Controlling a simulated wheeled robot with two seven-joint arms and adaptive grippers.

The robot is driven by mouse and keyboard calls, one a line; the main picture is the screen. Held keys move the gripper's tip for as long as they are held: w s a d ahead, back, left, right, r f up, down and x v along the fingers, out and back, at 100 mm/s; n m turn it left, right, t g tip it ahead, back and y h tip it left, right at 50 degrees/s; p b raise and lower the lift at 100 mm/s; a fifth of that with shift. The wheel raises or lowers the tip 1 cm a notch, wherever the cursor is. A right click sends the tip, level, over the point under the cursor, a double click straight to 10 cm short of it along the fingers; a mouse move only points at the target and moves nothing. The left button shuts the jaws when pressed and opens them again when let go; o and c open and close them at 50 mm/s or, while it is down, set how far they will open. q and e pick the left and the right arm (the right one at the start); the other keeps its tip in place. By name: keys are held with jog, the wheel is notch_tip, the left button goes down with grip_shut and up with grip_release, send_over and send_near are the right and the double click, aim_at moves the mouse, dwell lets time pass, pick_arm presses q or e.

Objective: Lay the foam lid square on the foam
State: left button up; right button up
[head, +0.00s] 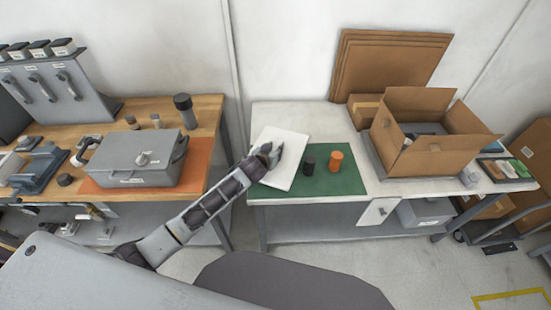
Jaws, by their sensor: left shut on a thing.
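A flat white foam lid (286,160) is at the left part of the green mat on the white table, tilted in the picture. My left gripper (272,154) is shut on the lid near its left edge. I cannot tell whether the lid touches the table. An open cardboard box (397,141) stands on the right half of the same table, its flaps up. Something dark grey sits inside it, and I cannot make out the foam there. My right gripper is not in view.
On the green mat (340,181) stand a black cylinder (308,165) and an orange cylinder (336,161). A small closed carton (363,108) and leaning cardboard sheets (390,65) are behind. A wooden bench (207,113) with a grey case (137,158) is at left.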

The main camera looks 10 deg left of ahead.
pick_arm(q)
jog(key=shift+f, duration=0.4)
jog(key=shift+f, duration=0.15)
jog(key=shift+f, duration=1.75)
jog(key=shift+f, duration=0.1)
jog(key=o, duration=0.9)
jog(key=shift+c, duration=0.2)
jog(key=shift+v, duration=5.9)
jog(key=shift+a, duration=0.1)
